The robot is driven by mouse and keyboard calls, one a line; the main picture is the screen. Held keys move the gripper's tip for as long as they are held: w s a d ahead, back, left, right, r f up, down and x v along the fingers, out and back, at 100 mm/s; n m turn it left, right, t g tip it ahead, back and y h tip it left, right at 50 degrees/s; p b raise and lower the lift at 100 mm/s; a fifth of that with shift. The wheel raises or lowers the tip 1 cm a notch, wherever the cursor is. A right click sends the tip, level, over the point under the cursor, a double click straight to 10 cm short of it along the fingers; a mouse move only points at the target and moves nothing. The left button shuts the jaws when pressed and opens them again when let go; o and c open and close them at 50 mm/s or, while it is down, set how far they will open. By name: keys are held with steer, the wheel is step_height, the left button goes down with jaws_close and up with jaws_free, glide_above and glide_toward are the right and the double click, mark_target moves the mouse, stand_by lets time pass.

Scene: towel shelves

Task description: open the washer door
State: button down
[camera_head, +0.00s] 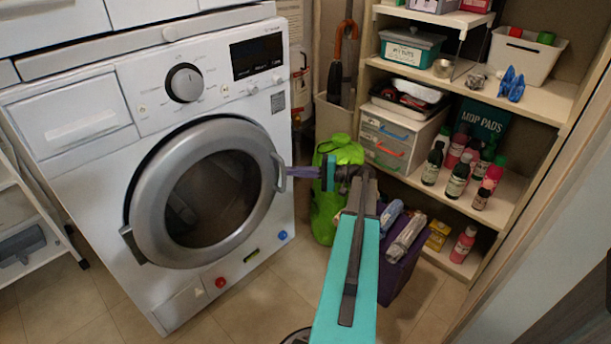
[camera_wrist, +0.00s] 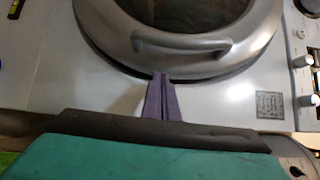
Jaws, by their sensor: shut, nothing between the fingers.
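The white washer (camera_head: 100,155) stands at the left with its round grey-rimmed door (camera_head: 150,222) and dark glass. The door looks closed; I cannot tell whether there is a slight gap. Its grey handle (camera_head: 280,173) is on the right side of the rim; in the wrist view the handle (camera_wrist: 182,46) is a curved bar above the fingers. My gripper (camera_head: 287,172) has purple fingers, shut and empty, with the tips close to the handle and rim. In the wrist view my gripper (camera_wrist: 162,77) points at the rim's edge just below the handle. Contact is unclear.
Open shelves (camera_head: 515,192) with bottles and boxes stand at the right. A green bag (camera_head: 343,150) and a purple box (camera_head: 398,275) are on the floor close to my arm. A white cart (camera_head: 30,225) is at the far left. Tiled floor in front of the washer is clear.

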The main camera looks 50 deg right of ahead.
mark_target(274, 177)
steer(key=shift+s+a+r+b, duration=0.1)
steer(key=shift+s+a+b, duration=0.2)
steer(key=shift+a, duration=0.3)
steer(key=shift+s+a+f+b, duration=0.1)
steer(key=shift+s+a+b, duration=0.2)
steer(key=shift+a, duration=0.25)
steer(key=shift+s+a+r+b, duration=0.1)
steer(key=shift+s+a+b, duration=0.2)
steer(key=shift+a, duration=0.3)
steer(key=shift+a, duration=0.15)
